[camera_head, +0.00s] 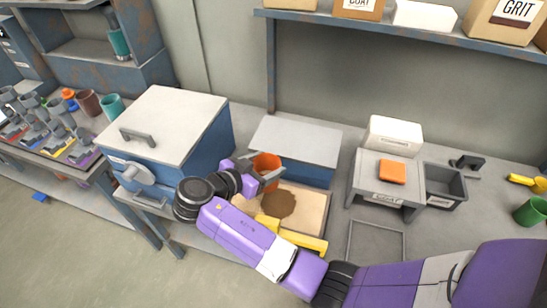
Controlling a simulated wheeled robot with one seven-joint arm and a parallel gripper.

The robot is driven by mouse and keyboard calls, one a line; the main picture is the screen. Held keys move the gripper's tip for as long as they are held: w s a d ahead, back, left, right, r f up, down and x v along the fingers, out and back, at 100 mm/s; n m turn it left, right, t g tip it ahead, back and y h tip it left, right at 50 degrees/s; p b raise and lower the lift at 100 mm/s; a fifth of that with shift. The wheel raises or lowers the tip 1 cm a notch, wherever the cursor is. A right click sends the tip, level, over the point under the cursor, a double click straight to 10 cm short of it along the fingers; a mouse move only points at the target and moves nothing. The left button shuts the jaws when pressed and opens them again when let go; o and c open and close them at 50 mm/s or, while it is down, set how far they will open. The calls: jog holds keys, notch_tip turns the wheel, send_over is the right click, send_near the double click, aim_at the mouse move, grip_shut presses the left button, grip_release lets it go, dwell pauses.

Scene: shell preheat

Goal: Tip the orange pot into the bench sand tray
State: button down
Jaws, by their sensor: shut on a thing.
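The orange pot (266,165) is held by my gripper (268,179) over the left back part of the sand tray. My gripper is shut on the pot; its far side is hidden. The pot looks tilted, but how far I cannot tell. The bench sand tray (312,203) is a shallow pale box on the bench. A brown heap (279,204) lies in it, just in front of and below the pot. My arm covers part of the tray's front left.
A blue chest with a white lid (165,122) stands left of the tray. A grey-topped blue box (297,140) is right behind it. A yellow-handled tool (298,236) lies along the tray's front. A small stand (365,172) with an orange block (392,171) is to the right.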

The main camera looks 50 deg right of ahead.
jog(key=m+t+b, duration=0.1)
jog(key=f+m+t+y+b, duration=0.1)
jog(key=m, duration=0.1)
jog(key=shift+s+d+f+t+y, duration=0.15)
jog(key=shift+s+f+t+y, duration=0.05)
jog(key=shift+f+t+y, duration=0.1)
jog(key=shift+f+m+t+b, duration=0.1)
jog(key=shift+m+t+b, duration=0.3)
jog(key=shift+b, duration=0.25)
jog(key=b, duration=0.1)
jog(key=m+t+b, duration=0.1)
jog(key=m+t+y+b, duration=0.1)
jog(key=shift+s+f+b, duration=0.25)
jog(key=shift+s+b, duration=0.05)
jog(key=m+t+b, duration=0.1)
jog(key=b, duration=0.1)
jog(key=m+t+b, duration=0.1)
jog(key=b, duration=0.2)
jog(key=shift+s+d+f+y, duration=0.15)
jog(key=shift+s+f+y, duration=0.15)
jog(key=shift+s+f, duration=0.05)
jog(key=shift+t+b, duration=0.3)
jog(key=shift+b, duration=0.1)
jog(key=shift+r, duration=0.15)
